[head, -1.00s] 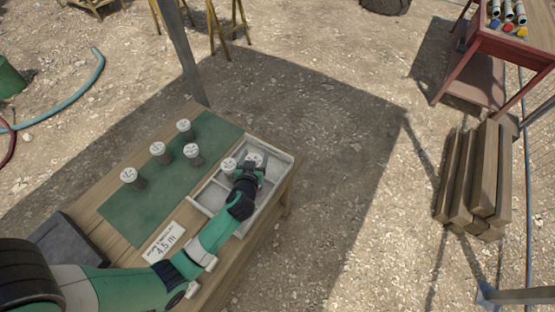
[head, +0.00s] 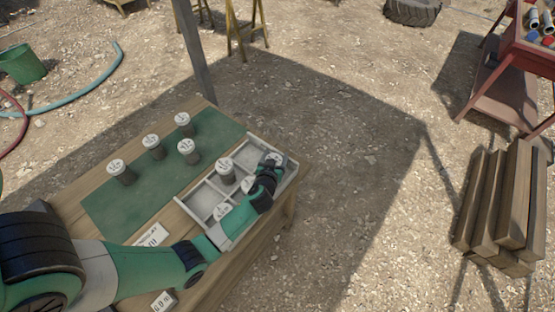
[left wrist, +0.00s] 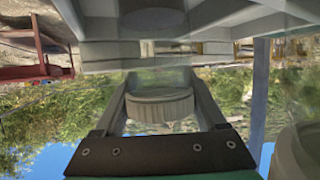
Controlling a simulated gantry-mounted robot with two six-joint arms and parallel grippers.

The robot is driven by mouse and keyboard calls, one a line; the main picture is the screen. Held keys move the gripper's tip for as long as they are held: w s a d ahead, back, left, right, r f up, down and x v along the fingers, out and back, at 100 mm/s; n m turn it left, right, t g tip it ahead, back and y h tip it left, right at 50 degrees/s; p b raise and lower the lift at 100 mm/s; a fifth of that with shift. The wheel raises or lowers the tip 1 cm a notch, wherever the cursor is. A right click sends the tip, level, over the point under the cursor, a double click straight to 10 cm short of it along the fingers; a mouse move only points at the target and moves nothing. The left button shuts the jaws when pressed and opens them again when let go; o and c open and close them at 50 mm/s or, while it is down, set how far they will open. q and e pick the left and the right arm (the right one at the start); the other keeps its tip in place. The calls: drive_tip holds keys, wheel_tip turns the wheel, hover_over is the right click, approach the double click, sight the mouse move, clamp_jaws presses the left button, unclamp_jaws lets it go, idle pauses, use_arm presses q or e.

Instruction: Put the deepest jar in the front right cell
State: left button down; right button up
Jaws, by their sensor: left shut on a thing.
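My left gripper (head: 270,168) is shut on a grey jar with a white lid (head: 274,157), over the right end of the pale divided tray (head: 183,203). In the left wrist view the ribbed lid of the held jar (left wrist: 160,106) shows between the fingers. Whether this jar touches the tray floor I cannot tell. Another jar (head: 226,172) stands upright in a tray cell left of the gripper. Several white-lidded jars, such as the far one (head: 184,124) and the near left one (head: 120,171), stand on the green mat (head: 120,208). My right gripper is not in view.
A post (head: 192,50) rises behind the table. Stacked timbers (head: 498,205) lie right, with open ground between.

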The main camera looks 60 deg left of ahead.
use_arm(q)
drive_tip(key=shift+f+b, duration=0.1)
drive_tip(key=shift+b, duration=0.2)
drive_tip(key=shift+c, duration=0.7)
unclamp_jaws()
drive_tip(key=shift+s+f, duration=0.1)
drive_tip(key=shift+o, duration=0.7)
drive_tip(key=shift+a, duration=0.1)
drive_tip(key=shift+s+f, duration=0.1)
drive_tip(key=shift+f, duration=0.1)
